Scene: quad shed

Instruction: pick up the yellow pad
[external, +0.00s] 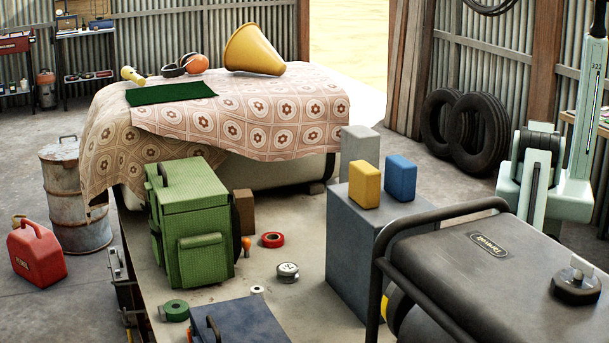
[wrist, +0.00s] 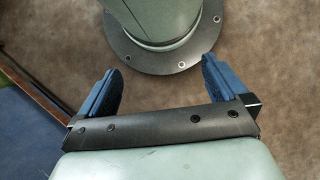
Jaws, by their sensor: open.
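The yellow pad (external: 365,184) looks like a small upright block with rounded edges. It stands on top of a grey-blue box (external: 350,230) in the external view, right of centre. A similar blue pad (external: 400,178) stands close to its right. My gripper (wrist: 160,68) shows in the wrist view with its two blue fingers wide apart and nothing between them. It is over brown ground close to my own round base flange. The yellow pad is not in the wrist view. In the external view my pale green arm is at the right, well apart from the pad; I cannot make out the fingers there.
A pale grey block (external: 360,146) stands behind the pads. A dark machine with a tubular frame (external: 480,255) fills the front right. A green case (external: 190,225), a red tape roll (external: 273,240) and a green tape roll (external: 175,310) lie left. Above the pads is clear.

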